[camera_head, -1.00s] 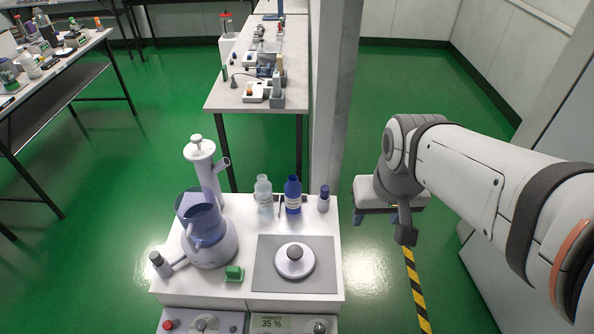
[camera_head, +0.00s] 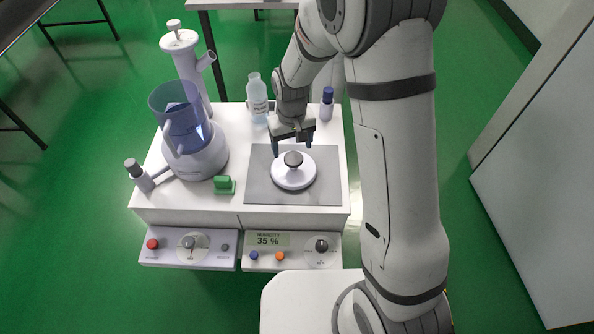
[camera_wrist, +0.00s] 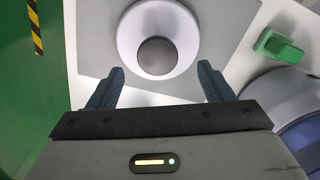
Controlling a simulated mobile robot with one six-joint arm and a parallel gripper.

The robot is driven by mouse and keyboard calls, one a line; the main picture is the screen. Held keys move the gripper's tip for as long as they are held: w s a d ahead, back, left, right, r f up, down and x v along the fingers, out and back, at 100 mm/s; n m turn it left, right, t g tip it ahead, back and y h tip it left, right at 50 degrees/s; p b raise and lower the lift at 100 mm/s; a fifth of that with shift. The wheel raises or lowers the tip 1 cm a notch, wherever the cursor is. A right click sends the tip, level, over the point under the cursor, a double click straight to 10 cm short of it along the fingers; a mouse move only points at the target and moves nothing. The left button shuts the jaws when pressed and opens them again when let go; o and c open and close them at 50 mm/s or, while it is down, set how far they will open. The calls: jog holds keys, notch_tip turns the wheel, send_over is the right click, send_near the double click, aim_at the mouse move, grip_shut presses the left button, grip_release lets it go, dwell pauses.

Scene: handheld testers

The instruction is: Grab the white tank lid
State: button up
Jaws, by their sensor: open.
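The white tank lid (camera_head: 293,172) is a round white disc with a dark grey knob (camera_head: 293,158) on top. It lies on a grey square plate (camera_head: 262,190) on the white bench unit. In the wrist view the lid (camera_wrist: 183,20) is at the top middle, with its knob (camera_wrist: 156,56) just beyond the fingertips. My gripper (camera_head: 292,147) is open and empty, behind and above the lid in the head view. Its two blue fingers (camera_wrist: 160,77) point toward the lid, one on each side of the knob's line. They appear apart from the knob.
A blue-tinted tank (camera_head: 182,125) on a white base and a white column (camera_head: 188,65) stand at the left. A green block (camera_head: 223,184) sits left of the plate. A clear bottle (camera_head: 257,97) and a small blue-capped bottle (camera_head: 326,104) stand behind. Control panels (camera_head: 290,250) line the front.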

aim_at(293, 158)
notch_tip(293, 158, down, 7)
jog(key=shift+w+d+f+b, duration=0.15)
jog(key=shift+b, duration=0.9)
jog(key=c, duration=1)
